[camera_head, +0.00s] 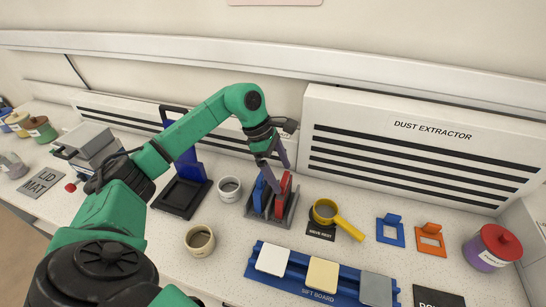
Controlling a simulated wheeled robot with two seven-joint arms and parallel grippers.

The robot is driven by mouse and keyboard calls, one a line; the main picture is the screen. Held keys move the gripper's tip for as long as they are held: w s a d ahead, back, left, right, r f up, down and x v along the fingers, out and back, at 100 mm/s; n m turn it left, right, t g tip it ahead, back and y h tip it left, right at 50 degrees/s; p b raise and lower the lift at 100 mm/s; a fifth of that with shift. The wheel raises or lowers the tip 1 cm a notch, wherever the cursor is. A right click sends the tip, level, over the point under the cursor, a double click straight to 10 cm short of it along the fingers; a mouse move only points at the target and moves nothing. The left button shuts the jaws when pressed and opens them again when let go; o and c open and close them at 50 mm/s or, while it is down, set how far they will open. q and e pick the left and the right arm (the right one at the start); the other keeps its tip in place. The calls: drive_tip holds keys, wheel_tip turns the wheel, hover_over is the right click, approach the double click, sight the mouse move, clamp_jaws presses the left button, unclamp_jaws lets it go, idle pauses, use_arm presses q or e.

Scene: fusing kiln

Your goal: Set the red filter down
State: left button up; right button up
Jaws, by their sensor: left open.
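The red filter (284,189) stands upright in a dark grey rack (280,217), beside a blue filter (259,189) on its left. My left gripper (275,166) comes down from above with its purple fingers open at the top of the red filter. The fingers overlap the filters in the picture, so I cannot tell whether they touch the red one. The lower parts of both filters are partly hidden by the rack. My right gripper is out of view.
A yellow-handled sieve (348,227) rests right of the rack. Two cups (229,190) (200,241) stand to its left. A blue sift board (262,279) with several tiles lies in front. A dust extractor (405,146) stands behind. Bare counter separates these things.

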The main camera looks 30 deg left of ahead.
use_arm(q)
drive_tip(key=b+v, duration=0.2)
drive_tip(key=v, duration=0.8)
drive_tip(key=shift+r, duration=0.3)
drive_tip(key=shift+a, duration=0.1)
